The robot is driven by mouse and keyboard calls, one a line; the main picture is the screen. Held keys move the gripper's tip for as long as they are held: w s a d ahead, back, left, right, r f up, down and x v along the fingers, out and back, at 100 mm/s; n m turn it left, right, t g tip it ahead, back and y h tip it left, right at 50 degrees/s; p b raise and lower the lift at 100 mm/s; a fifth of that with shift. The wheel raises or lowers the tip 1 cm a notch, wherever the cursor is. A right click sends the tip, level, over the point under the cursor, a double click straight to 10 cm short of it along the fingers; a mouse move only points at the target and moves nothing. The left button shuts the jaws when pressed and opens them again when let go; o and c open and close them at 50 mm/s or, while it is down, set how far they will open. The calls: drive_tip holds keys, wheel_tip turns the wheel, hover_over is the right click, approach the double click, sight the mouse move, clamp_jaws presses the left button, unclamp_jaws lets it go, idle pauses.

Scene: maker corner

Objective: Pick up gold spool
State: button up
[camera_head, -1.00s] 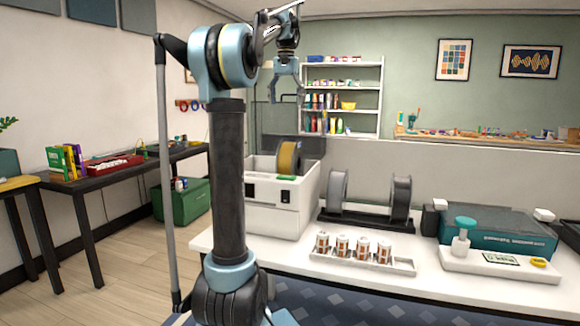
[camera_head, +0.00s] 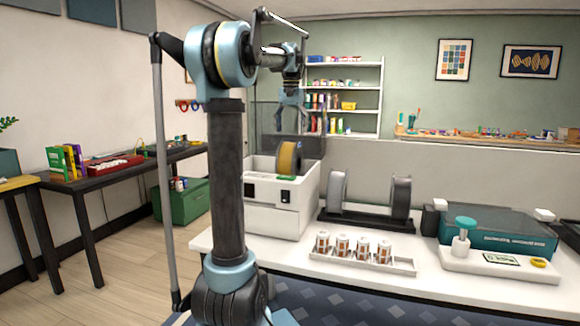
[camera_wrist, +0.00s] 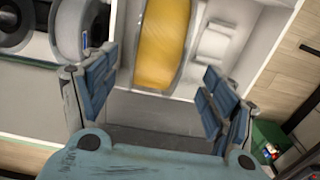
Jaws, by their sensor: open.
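The gold spool (camera_head: 288,158) stands upright in the open top of a white box-shaped machine (camera_head: 270,212) on the white table. In the wrist view the gold spool (camera_wrist: 164,45) shows as a wide yellow band at the top middle, inside the white walls. My gripper (camera_head: 291,128) is open and empty, pointing down just above the spool. In the wrist view its blue finger pads (camera_wrist: 155,95) stand apart to the left and right, with the spool beyond them between the two sides. I see no contact.
A white tray (camera_head: 405,267) with several small jars lies in front. A teal-lidded box (camera_head: 500,235) is at the right. A green crate (camera_head: 182,203) is on the floor.

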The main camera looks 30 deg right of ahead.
sight(291, 139)
drive_tip(key=shift+f, duration=2.95)
clamp_jaws()
